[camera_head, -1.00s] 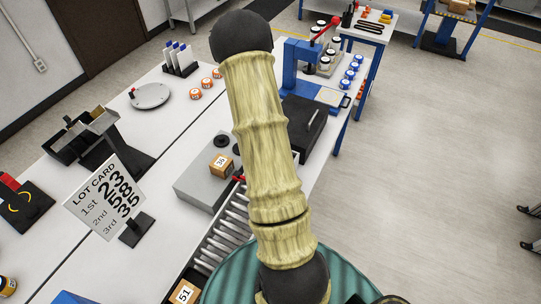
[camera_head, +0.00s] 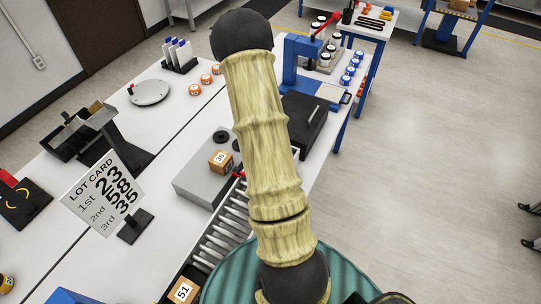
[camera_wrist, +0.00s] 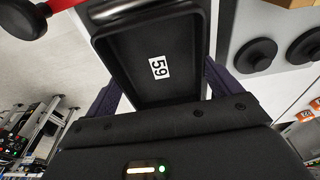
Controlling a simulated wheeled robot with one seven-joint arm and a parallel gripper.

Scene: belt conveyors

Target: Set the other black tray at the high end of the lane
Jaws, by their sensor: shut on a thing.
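A black tray (camera_wrist: 130,88) with a white label "59" sits between the two dark fingers of my gripper (camera_wrist: 158,84) in the wrist view. The fingers are shut on it, and its inside looks empty apart from the label. In the head view my arm hides both the gripper and this tray. The lane of metal rollers (camera_head: 226,230) runs beside my arm. A box marked 51 (camera_head: 183,291) is at its lower end in the picture, in a dark holder that is partly cut off.
A grey unit (camera_head: 192,181) with black round knobs bears a box marked 36 (camera_head: 221,160) beside the lane's upper end. The lot card (camera_head: 103,192) stands to the left. Open floor lies right.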

